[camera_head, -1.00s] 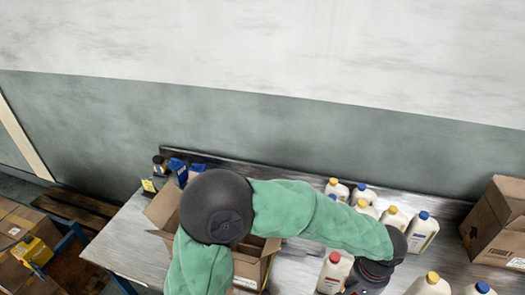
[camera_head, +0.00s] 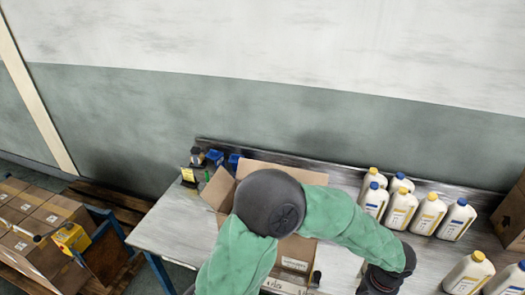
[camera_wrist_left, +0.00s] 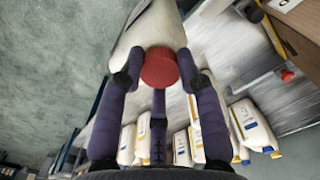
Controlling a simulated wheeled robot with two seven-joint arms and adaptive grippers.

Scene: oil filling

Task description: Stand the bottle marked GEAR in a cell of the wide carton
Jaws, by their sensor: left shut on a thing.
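My left gripper (camera_wrist_left: 160,80) is shut on a white bottle (camera_wrist_left: 158,28) with a red cap, seen cap-on in the left wrist view; its label is not readable. In the head view my left gripper (camera_head: 378,284) is at the bottom edge, right of an open carton (camera_head: 294,262), and the held bottle does not show. My arm covers much of that carton, so its cells are hidden. Another carton (camera_head: 514,218) is cut by the right edge; I cannot tell which one is wide. My right gripper is not in view.
Several white bottles (camera_head: 401,211) with yellow or blue caps stand on the metal table (camera_head: 178,228), right of the carton. Small dark and blue items (camera_head: 215,157) stand behind it at left. Stacked boxes (camera_head: 38,222) are on a pallet at far left.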

